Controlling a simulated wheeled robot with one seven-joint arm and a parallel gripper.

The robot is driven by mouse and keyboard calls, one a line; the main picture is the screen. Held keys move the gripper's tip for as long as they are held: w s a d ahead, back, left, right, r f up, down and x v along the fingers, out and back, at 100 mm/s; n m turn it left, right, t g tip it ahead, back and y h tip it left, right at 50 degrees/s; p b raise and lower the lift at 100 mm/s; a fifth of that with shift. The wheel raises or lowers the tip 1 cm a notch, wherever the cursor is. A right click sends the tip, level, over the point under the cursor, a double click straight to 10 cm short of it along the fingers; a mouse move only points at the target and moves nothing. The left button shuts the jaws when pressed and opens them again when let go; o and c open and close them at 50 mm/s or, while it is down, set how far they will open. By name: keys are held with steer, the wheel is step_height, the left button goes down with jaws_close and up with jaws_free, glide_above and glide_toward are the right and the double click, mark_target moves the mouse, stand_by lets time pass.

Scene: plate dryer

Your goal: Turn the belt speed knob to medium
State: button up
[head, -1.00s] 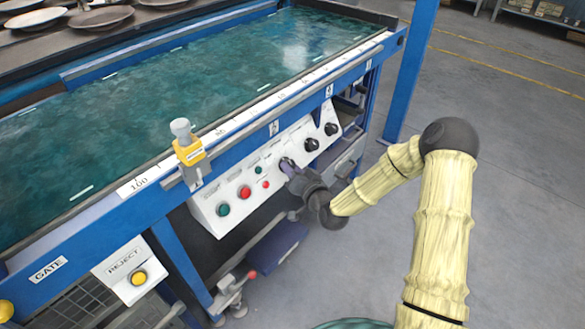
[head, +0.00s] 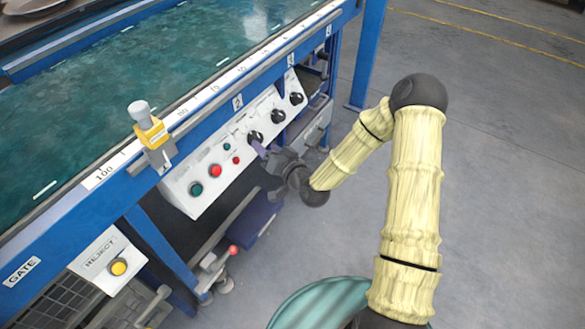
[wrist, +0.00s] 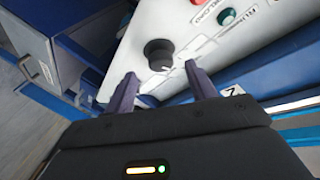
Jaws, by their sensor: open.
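The sloped white control panel (head: 190,196) on the front of the blue machine carries a row of black knobs: a left knob (head: 255,137), a middle knob (head: 278,116) and a right knob (head: 296,98). I cannot read which label names belt speed. My gripper (head: 259,149) is just in front of the left knob in the head view. In the wrist view a black knob (wrist: 158,53) stands just beyond and between the spread fingertips of my gripper (wrist: 160,74). The jaws are open and hold nothing; I see no clear contact with the knob.
Green (head: 196,189) and red (head: 215,170) buttons sit left of the knobs, with smaller ones nearby. A yellow clamp (head: 152,134) sits on the rail above. A reject box (head: 107,262) hangs lower left. Open grey floor (head: 480,150) lies to the right.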

steer(key=p+v, duration=0.8)
steer(key=v, duration=0.6)
steer(key=shift+p, duration=0.3)
steer(key=shift+w, duration=0.15)
